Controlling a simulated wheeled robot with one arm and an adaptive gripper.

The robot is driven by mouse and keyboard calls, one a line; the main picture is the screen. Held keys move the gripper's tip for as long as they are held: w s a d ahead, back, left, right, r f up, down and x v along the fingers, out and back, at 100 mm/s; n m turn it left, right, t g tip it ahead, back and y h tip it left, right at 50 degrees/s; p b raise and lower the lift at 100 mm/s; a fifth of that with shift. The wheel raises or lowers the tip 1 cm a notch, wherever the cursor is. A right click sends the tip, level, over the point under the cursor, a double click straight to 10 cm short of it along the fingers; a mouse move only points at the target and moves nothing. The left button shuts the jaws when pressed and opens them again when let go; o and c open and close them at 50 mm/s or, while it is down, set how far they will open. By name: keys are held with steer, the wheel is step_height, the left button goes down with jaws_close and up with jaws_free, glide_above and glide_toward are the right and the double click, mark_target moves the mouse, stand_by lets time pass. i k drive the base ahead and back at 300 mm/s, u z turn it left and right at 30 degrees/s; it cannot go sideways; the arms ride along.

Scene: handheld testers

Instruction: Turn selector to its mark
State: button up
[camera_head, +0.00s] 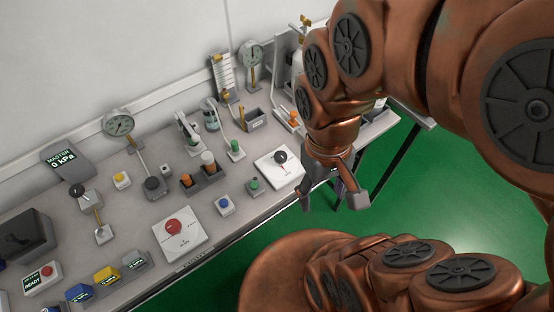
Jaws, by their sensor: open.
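A white square plate (293,168) with a round black knob (280,157) sits near the table's front edge, right of centre. A thin red line shows on the plate beside the knob. A second white plate (160,243) with a red round knob (173,226) lies at the front, left of centre. Its small lettering is unreadable, and I cannot tell which of the two is the selector. My gripper (333,201) points down, open and empty, to the right of the black knob's plate. It appears apart from the plate, past the table's front edge over the green floor.
A blue button (224,205) and a green-topped piece (254,186) stand between the two plates. Behind are a dark tray (203,180) with handheld items, a round gauge (118,124) and several upright devices. A yellow button (121,179) is further left.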

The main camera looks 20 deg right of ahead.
mark_target(280, 157)
steer(key=z, duration=1.7)
steer(key=k, duration=0.9)
steer(key=u, duration=1.05)
steer(key=i, duration=0.5)
steer(key=z, duration=0.05)
